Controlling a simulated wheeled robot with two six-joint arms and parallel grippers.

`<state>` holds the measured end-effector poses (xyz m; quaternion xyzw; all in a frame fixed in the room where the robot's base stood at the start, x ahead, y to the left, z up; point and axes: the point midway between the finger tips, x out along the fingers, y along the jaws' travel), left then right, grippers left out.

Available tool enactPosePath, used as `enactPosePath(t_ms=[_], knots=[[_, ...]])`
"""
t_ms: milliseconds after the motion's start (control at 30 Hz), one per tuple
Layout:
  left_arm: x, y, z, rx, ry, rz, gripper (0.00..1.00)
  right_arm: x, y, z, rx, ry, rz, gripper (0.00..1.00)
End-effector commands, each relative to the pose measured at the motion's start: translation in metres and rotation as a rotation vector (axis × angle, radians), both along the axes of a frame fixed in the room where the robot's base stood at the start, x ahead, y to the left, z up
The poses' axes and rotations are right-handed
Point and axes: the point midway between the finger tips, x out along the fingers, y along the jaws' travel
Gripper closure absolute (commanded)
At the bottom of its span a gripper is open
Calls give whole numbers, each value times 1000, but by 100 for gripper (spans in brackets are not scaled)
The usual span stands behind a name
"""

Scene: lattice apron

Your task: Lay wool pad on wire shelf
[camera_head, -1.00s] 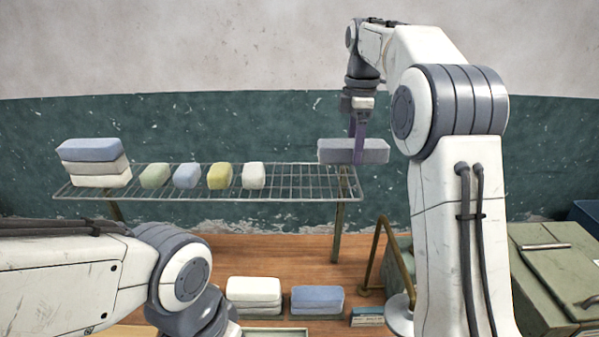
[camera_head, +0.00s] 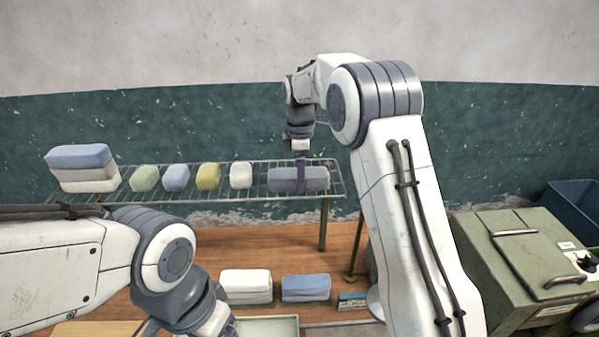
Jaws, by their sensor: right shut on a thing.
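The wool pad (camera_head: 315,180) is a grey, soft-looking block at the right end of the wire shelf (camera_head: 268,193). My right gripper (camera_head: 301,184) is shut on it from above, with a finger across its near face. The pad lies level at the height of the shelf's wires; I cannot tell whether it rests on them or is just above. My left arm comes in at the lower left; its gripper (camera_head: 215,325) is low, partly cut off by the bottom edge, and its fingers cannot be made out.
On the shelf stand a stack of blue and white pads (camera_head: 82,168) and, to its right, several small pads, the nearest to mine white (camera_head: 241,175). Below are white (camera_head: 246,287) and blue pads (camera_head: 306,288). A green metal box (camera_head: 525,255) stands at the right.

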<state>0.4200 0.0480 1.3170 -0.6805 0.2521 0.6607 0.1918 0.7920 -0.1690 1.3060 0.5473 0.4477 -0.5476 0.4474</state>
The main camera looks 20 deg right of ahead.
Motion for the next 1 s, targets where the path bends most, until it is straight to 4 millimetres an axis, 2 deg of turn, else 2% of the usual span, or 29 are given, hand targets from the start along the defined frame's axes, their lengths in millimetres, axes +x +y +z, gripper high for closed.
enactPosePath(t_ms=[200, 233, 300, 667, 767, 1000], knots=[[0, 0, -2, 0, 0, 0, 29, 0, 0, -3, 0, 0, 0, 80], [0, 0, -2, 0, 0, 0, 29, 0, 0, -3, 0, 0, 0, 22], [0, 0, -2, 0, 0, 0, 29, 0, 0, -3, 0, -1, 0, 0], [0, 0, -3, 0, 0, 0, 29, 1, 0, 5, 0, -5, 0, 0], [0, 0, -9, 0, 0, -1, 29, 2, 0, 19, 1, -7, 0, 0], [0, 0, -19, 0, 0, -2, 29, 2, 0, 73, 1, -7, 0, 0]])
